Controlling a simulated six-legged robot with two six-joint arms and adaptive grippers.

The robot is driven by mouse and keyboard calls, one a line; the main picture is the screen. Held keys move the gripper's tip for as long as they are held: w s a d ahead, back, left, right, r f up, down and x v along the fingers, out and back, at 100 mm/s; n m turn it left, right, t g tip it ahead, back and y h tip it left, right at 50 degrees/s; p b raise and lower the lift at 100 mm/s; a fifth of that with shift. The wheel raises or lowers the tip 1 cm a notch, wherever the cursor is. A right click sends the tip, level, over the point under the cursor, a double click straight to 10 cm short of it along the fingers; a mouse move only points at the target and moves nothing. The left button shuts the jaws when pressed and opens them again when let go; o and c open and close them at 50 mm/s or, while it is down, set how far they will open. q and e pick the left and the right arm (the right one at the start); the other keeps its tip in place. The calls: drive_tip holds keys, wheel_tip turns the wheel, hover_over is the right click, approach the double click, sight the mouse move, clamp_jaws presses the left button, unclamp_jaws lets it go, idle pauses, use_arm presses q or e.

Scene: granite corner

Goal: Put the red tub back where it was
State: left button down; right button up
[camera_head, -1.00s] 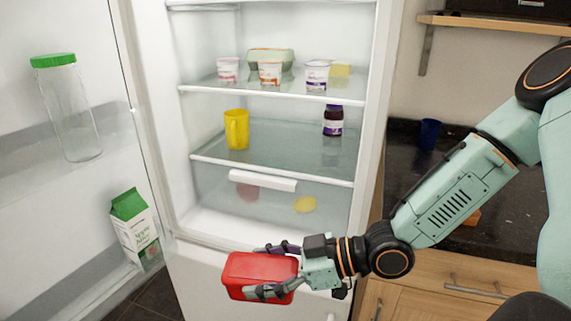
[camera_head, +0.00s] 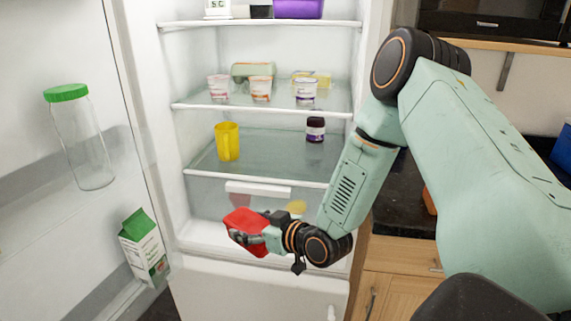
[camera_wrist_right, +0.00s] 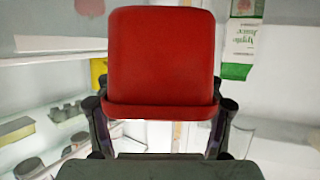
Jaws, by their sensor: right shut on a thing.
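The red tub (camera_head: 243,221) is held by my right gripper (camera_head: 256,233), in front of the fridge's lower drawer in the head view. The tub is tilted. In the right wrist view the red tub (camera_wrist_right: 160,60) fills the middle, with a dark finger of my right gripper (camera_wrist_right: 160,128) on each side of it. The open fridge (camera_head: 255,150) has a top shelf, a shelf with cups, a shelf with a yellow mug, and a clear drawer at the bottom. My left gripper is not in view.
A yellow mug (camera_head: 228,142) and a dark jar (camera_head: 316,130) stand on the middle shelf, with bare glass between them. White cups (camera_head: 261,89) and an egg carton (camera_head: 254,71) are above. The open door holds a glass jar (camera_head: 81,140) and a juice carton (camera_head: 143,247).

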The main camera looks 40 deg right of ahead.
drive_tip(key=w+d+r+m+g+h+p, duration=0.4)
drive_tip(key=d+r+m+h+p, duration=0.3)
drive_tip(key=m+h, duration=0.5)
drive_tip(key=d+r+h, duration=0.1)
drive_tip(key=d, duration=0.1)
drive_tip(key=shift+w+d+r, duration=0.25)
drive_tip(key=shift+d+r, duration=0.05)
drive_tip(key=shift+d, duration=0.1)
drive_tip(key=shift+w+r+h, duration=0.1)
drive_tip(key=shift+r+h, duration=0.05)
drive_tip(key=shift+h, duration=0.15)
